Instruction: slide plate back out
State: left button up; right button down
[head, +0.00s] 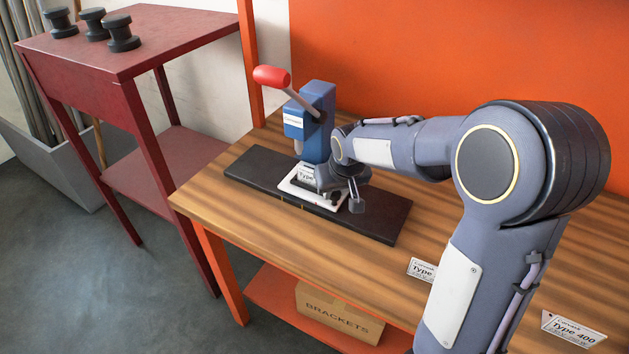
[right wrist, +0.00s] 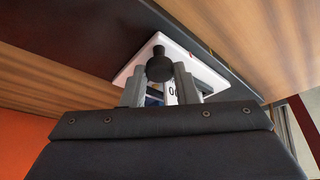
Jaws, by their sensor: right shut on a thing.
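The white plate (head: 287,188) lies on the black base (head: 385,219) in front of the blue press (head: 318,105), whose red-tipped lever (head: 272,76) points up to the left. A small printed label reading "Type" (head: 306,174) sits on the plate. In the right wrist view the plate (right wrist: 200,60) carries a black knob (right wrist: 160,63). My right gripper (right wrist: 160,78) is shut on this knob, one finger on each side. In the head view my right arm and hand partly hide the plate's right side. My left gripper is out of view.
Printed labels (head: 421,270) (head: 572,331) lie along the wooden bench's front edge. A brackets box (head: 338,312) is on the shelf below. A dark red table (head: 150,40) with several black spools stands left. Bare bench lies in front of the base.

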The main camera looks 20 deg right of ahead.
jog(key=s+d, duration=0.4)
jog(key=s, duration=0.1)
jog(key=shift+s+d+p, duration=0.2)
jog(key=shift+s+p, duration=0.1)
jog(key=shift+p, duration=0.1)
jog(key=c, duration=1.2)
grip_release()
jog(key=shift+s+d, duration=0.15)
jog(key=shift+o, duration=0.2)
jog(key=shift+r, duration=0.2)
jog(key=p+v, duration=0.1)
jog(key=v, duration=0.6)
jog(key=shift+r, duration=0.2)
